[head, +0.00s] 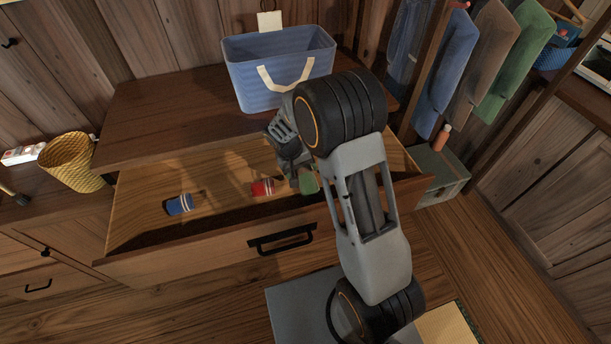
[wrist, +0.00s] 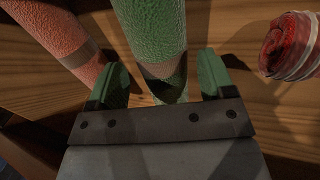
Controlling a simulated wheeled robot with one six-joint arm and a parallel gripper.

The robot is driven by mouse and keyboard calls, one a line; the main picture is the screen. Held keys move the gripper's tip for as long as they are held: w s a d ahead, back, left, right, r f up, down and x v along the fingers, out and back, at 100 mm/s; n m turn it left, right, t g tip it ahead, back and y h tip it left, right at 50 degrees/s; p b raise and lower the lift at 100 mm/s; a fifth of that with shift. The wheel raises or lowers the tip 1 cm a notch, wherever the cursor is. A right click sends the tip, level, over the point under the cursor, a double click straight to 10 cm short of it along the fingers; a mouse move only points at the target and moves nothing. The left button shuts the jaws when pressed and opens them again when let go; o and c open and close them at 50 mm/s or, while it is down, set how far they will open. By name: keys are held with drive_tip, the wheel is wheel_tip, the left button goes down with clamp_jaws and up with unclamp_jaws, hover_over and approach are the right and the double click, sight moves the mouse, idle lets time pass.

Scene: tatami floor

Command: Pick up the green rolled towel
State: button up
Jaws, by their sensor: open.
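The green rolled towel (head: 308,184) lies in the open drawer, partly hidden by my arm in the head view. In the wrist view the green towel (wrist: 154,32) runs from the top edge down between my fingers, with a darker band near its lower end. My gripper (wrist: 162,68) is open, with one finger on each side of the towel. I see gaps beside the towel, and contact with either finger cannot be told. In the head view my gripper (head: 293,162) is over the drawer's right part, its fingertips mostly hidden.
A red rolled towel (head: 262,187) and a blue one (head: 180,204) lie in the drawer (head: 225,195) to the left. In the wrist view, a red roll (wrist: 290,46) is at right and a pinkish roll (wrist: 55,35) at left. A blue basket (head: 250,75) stands above.

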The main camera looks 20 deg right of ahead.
sight(303, 172)
drive_tip(key=shift+x, duration=2.05)
drive_tip(key=shift+c, duration=0.4)
drive_tip(key=c, duration=0.6)
